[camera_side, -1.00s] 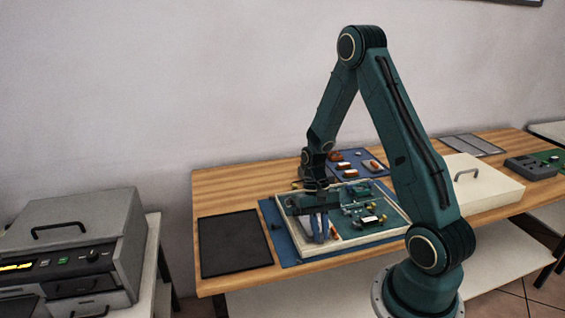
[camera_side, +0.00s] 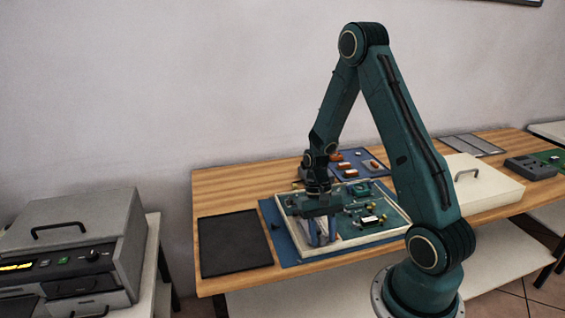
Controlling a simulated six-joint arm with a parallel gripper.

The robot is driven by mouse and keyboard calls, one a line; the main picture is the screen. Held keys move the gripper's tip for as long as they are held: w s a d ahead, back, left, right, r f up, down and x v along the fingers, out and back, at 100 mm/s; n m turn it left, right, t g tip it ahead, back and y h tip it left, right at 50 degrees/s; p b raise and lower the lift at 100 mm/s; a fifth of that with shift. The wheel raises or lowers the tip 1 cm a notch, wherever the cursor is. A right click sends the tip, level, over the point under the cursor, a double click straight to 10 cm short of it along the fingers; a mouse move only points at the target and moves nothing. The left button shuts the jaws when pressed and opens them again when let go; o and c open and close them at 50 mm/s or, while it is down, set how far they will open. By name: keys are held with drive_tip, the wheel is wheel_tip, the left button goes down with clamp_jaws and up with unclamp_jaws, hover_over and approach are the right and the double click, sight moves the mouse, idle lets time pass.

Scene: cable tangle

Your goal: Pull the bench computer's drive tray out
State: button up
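The open cream case (camera_side: 385,233) with green circuit boards and small parts inside lies on the blue mat (camera_side: 284,240); it appears to be the bench computer. My gripper (camera_side: 321,240) points down into the left front part of this case. Its bluish fingers reach low among the parts, with something pale between or behind them. It is too small to tell whether they touch or hold anything. I cannot make out the drive tray, which may be hidden by the gripper.
A black mat (camera_side: 234,244) lies left of the case. A blue tray with orange parts (camera_side: 374,166) sits behind it. A cream lid with a handle (camera_side: 478,185) and a grey meter (camera_side: 530,167) lie to the right. A grey instrument (camera_side: 77,240) stands at the far left.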

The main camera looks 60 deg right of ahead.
drive_tip(key=v, duration=1.3)
drive_tip(key=shift+r, duration=0.3)
drive_tip(key=shift+w+d, duration=0.1)
drive_tip(key=s+a+r+n+t+h, duration=0.2)
drive_tip(key=a+r+n+t+h, duration=0.15)
drive_tip(key=a+r, duration=0.7)
drive_tip(key=s+a+r+n+t, duration=0.5)
drive_tip(key=s+a, duration=0.2)
drive_tip(key=s, duration=0.1)
drive_tip(key=shift+s, duration=0.4)
